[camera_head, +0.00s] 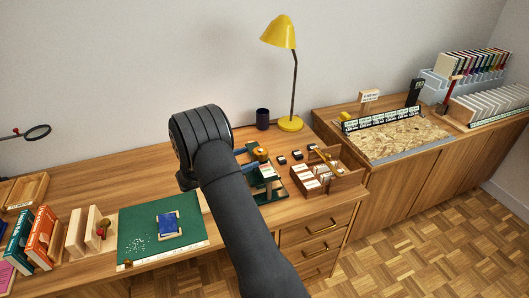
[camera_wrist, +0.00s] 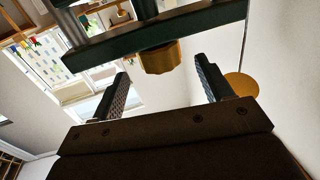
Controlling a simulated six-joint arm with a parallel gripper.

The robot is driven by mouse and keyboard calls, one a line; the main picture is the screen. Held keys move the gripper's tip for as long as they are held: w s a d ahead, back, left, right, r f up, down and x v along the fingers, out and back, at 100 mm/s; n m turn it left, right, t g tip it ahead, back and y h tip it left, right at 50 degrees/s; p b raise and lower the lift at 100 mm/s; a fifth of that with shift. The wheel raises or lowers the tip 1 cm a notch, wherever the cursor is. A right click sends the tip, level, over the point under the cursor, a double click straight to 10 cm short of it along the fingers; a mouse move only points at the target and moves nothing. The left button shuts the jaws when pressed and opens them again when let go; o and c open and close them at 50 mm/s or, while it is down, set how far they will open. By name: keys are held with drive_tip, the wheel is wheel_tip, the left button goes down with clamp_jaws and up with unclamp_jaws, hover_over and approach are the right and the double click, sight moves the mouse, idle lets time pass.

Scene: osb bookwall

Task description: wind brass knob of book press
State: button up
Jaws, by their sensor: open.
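The book press is dark green and stands on the desk, partly hidden behind my arm in the head view; its green base (camera_head: 284,193) shows. In the wrist view the knob (camera_wrist: 160,57) hangs in front of a dark green bar (camera_wrist: 150,46) of the press. My gripper (camera_wrist: 162,70) is open and empty, with one finger on each side of the knob's line. The knob appears just beyond the fingertips, with gaps on both sides and no visible contact.
A wooden box with cards (camera_head: 341,181) stands right of the press, with several small dark blocks behind it. A yellow lamp (camera_head: 290,124) and a dark cup (camera_head: 262,119) stand at the back. A green mat (camera_head: 140,219) with a blue book (camera_head: 168,224) lies left.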

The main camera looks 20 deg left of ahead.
sight(265, 152)
drive_tip(key=x, duration=0.7)
drive_tip(key=shift+w+d, duration=0.25)
drive_tip(key=shift+w, duration=0.05)
drive_tip(key=c, duration=1)
drive_tip(key=shift+o, duration=0.2)
drive_tip(key=shift+s+d+m+g+h, duration=0.15)
drive_tip(key=shift+m+g+h, duration=1.45)
drive_tip(key=shift+h, duration=0.1)
drive_tip(key=o, duration=1)
drive_tip(key=shift+c, duration=0.2)
drive_tip(key=v, duration=1.7)
drive_tip(key=shift+a, duration=0.25)
